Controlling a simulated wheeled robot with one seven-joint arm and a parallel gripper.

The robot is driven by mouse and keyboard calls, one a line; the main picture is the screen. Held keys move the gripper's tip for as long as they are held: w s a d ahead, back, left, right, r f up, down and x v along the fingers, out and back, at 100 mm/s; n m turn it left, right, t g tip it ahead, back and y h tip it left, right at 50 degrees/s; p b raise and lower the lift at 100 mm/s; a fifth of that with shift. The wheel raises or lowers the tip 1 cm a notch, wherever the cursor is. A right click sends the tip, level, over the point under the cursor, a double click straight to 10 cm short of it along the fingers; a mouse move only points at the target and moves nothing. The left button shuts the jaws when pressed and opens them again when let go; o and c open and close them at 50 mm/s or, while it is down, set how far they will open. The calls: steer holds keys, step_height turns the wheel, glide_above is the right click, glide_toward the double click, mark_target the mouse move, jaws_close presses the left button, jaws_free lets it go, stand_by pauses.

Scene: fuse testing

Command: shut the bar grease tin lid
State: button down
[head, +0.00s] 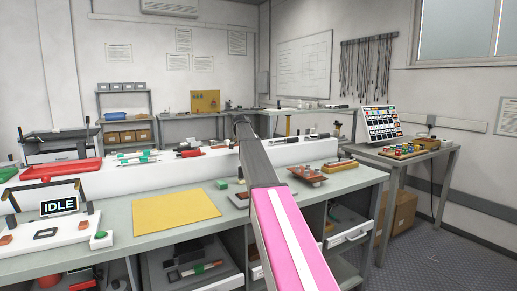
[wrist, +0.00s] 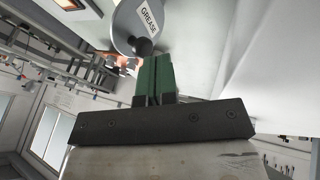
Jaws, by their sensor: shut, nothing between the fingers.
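The grease tin's round grey lid (wrist: 128,22) shows at the top of the wrist view, with a white label reading GREASE and a dark round knob (wrist: 143,46) at its lower edge. My gripper (wrist: 154,58) has green fingers pressed together with nothing between them. The fingertips are just below the knob in the picture; I cannot tell whether they touch it. The tin's body is hidden, and how far the lid stands open cannot be told. In the head view my arm covers the middle of the bench, and I cannot make out the tin or the fingers there.
A yellow mat (head: 172,212) lies on the bench left of my arm. A white fixture with an IDLE display (head: 59,207) stands at far left. A copper-coloured part (head: 308,174) lies right of my arm. A side table (head: 416,158) stands at right.

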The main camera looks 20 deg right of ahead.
steer(key=shift+s+f, duration=0.25)
steer(key=shift+s, duration=0.25)
steer(key=shift+s+d, duration=0.1)
